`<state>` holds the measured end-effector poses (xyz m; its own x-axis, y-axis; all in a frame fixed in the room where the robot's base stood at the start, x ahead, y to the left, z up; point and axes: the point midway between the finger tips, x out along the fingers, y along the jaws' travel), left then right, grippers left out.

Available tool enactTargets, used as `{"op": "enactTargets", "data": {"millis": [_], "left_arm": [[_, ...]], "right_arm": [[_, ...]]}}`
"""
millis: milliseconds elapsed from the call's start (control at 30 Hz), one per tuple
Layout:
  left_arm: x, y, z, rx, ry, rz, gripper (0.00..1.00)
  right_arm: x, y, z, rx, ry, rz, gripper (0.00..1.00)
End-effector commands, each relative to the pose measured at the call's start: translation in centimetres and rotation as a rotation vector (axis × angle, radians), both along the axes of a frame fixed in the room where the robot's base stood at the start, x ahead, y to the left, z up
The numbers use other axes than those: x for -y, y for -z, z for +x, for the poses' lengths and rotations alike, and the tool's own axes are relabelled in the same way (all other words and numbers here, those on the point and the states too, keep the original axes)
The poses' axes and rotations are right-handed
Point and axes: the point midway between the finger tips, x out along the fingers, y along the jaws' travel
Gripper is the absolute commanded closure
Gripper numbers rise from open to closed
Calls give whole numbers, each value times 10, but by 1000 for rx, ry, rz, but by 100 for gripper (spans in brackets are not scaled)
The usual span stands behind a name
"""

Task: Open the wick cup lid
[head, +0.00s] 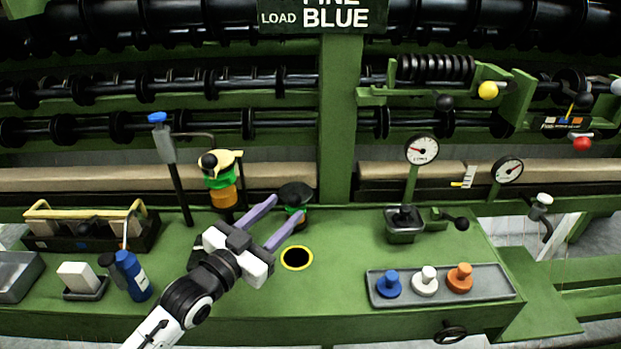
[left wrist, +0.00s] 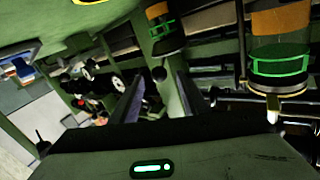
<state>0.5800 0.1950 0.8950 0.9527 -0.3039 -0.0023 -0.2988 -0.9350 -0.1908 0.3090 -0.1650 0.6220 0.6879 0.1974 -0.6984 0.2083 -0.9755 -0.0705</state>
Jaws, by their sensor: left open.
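A small cup with a dark round lid (head: 296,193), a green band and an orange lower part stands at the back of the green bench; I take it as the wick cup. Whether its lid is fully closed I cannot tell. My left gripper (head: 288,207) is open and empty, its two purple fingers reaching toward this cup. The fingertips lie close before it and partly cover its lower part; contact cannot be told. In the left wrist view the open fingers (left wrist: 158,80) frame a dark gap, with an orange and green cup (left wrist: 163,28) beyond them. My right gripper is not in view.
A taller oiler with yellow top (head: 222,178) stands left of the cup. A yellow-rimmed hole (head: 297,258) lies in front. A tray (head: 440,288) with blue, white and orange knobs is at right. A blue bottle (head: 133,276) stands at left. A green post (head: 338,120) rises behind.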

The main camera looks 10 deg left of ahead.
Motion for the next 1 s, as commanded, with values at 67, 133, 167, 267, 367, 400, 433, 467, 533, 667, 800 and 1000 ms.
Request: {"op": "enactTargets", "data": {"millis": [67, 133, 167, 267, 367, 400, 433, 467, 533, 667, 800, 1000], "left_arm": [[3, -1, 9, 3, 0, -1, 59], [6, -2, 20, 3, 0, 0, 59], [8, -2, 25, 4, 0, 0, 59], [14, -2, 44, 3, 0, 0, 59], [20, -1, 61, 2, -1, -2, 59], [22, 0, 67, 1, -1, -1, 59], [23, -1, 72, 1, -1, -1, 59], [24, 0, 76, 0, -1, -1, 59], [27, 0, 83, 0, 0, -1, 59], [30, 0, 92, 0, 0, 0, 59], [30, 0, 94, 0, 0, 1, 59], [30, 0, 94, 0, 0, 0, 64]], "right_arm": [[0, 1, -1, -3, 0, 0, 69], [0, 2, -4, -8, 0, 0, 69], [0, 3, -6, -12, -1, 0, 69], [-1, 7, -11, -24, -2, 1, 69], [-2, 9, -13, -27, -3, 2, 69], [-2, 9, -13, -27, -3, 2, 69], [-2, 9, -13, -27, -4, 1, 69], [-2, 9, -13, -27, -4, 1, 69], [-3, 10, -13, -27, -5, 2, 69], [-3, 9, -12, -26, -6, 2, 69], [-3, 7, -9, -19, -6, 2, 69], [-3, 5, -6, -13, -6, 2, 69]]}}
